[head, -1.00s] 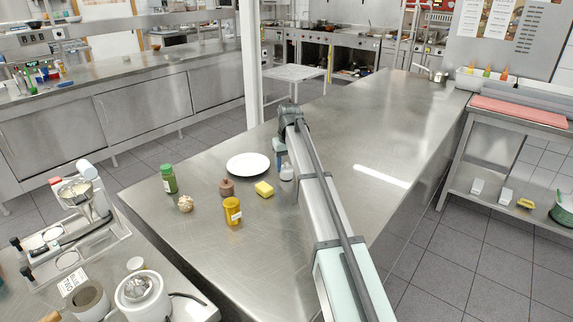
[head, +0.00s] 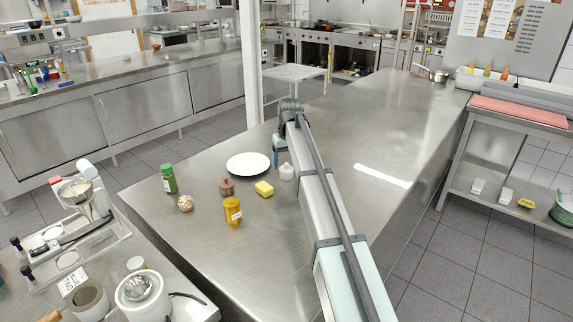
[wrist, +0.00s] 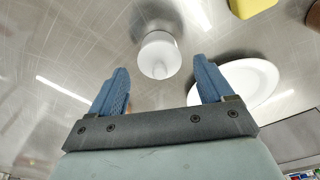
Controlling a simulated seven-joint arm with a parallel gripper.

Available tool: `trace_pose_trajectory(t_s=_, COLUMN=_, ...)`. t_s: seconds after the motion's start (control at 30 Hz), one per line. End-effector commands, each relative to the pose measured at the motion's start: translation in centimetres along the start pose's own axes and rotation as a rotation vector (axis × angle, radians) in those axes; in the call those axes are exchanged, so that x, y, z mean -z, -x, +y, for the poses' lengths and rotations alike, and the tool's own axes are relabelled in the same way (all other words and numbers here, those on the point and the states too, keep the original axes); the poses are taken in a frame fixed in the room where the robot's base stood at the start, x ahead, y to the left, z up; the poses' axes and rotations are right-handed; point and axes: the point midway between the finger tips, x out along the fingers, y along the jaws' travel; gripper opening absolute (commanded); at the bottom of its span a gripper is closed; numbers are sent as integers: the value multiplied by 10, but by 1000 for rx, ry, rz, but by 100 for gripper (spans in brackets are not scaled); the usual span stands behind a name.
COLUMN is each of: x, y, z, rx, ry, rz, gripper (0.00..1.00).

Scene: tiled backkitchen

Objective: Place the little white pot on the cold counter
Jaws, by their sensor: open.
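The little white pot (head: 287,173) stands upright on the steel worktop, just right of a white plate (head: 248,163). My gripper (head: 281,158) is low over the worktop beside the pot, partly hidden by my arm. In the wrist view the pot (wrist: 159,53) shows between and just beyond the two blue fingertips of my gripper (wrist: 160,66). The fingers are open, with a gap on each side of the pot. A long steel counter with door panels (head: 145,104) stands at the back left; I cannot tell for sure that it is the cold counter.
Near the pot are a yellow sponge-like block (head: 264,189), a brown pot (head: 227,187), an orange jar (head: 232,211), a garlic-like bulb (head: 185,203) and a green bottle (head: 169,179). The worktop (head: 375,125) is clear to the right. A white post (head: 250,65) stands behind.

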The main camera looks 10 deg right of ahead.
Motion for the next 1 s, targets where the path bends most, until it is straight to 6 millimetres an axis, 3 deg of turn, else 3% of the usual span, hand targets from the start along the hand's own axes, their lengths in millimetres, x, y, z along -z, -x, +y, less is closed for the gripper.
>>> trace_pose_trajectory(t_s=0.3, x=1, y=60, z=0, rx=0, ry=0, rz=2, gripper=80)
trace_pose_trajectory(t_s=0.5, x=1, y=90, z=0, rx=0, ry=0, rz=1, gripper=80)
trace_pose_trajectory(t_s=0.7, x=0, y=104, z=0, rx=0, ry=0, rz=0, gripper=80)
trace_pose_trajectory(t_s=1.0, x=0, y=106, z=0, rx=0, ry=0, rz=0, gripper=80)
